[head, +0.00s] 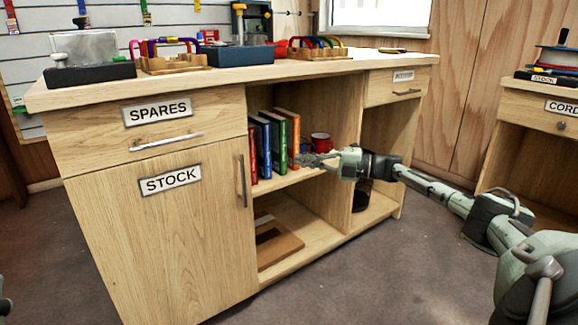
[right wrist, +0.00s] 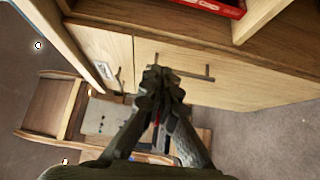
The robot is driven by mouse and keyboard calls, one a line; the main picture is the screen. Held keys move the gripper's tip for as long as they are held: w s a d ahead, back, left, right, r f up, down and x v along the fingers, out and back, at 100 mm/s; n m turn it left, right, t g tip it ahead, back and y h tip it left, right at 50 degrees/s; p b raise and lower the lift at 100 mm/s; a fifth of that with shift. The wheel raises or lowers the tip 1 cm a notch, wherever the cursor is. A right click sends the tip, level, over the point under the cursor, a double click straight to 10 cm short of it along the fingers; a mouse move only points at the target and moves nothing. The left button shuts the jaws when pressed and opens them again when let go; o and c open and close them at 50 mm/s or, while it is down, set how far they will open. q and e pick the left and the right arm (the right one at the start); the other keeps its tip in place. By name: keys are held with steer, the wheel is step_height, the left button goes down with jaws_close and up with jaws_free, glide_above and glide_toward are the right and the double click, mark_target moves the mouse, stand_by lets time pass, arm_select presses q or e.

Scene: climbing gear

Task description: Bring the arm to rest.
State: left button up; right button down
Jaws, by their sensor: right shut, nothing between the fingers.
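My right gripper (head: 308,160) is in front of the open shelf of the wooden workbench (head: 335,96), at the height of the books. Its fingers are together with nothing between them. In the right wrist view the shut fingers of the right gripper (right wrist: 158,80) point at the wooden furniture. My right arm stretches in from the lower right of the head view. My left gripper does not show clearly; only a dark sliver is at the left edge.
Several books (head: 273,142) and a red mug (head: 320,142) stand on the shelf by the gripper. Racks of carabiners (head: 172,62) and a blue box (head: 238,58) are on the bench top. A second cabinet (head: 530,130) stands at right. Open floor lies between.

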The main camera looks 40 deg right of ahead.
steer(key=shift+s+d, duration=0.15)
steer(key=shift+d, duration=0.15)
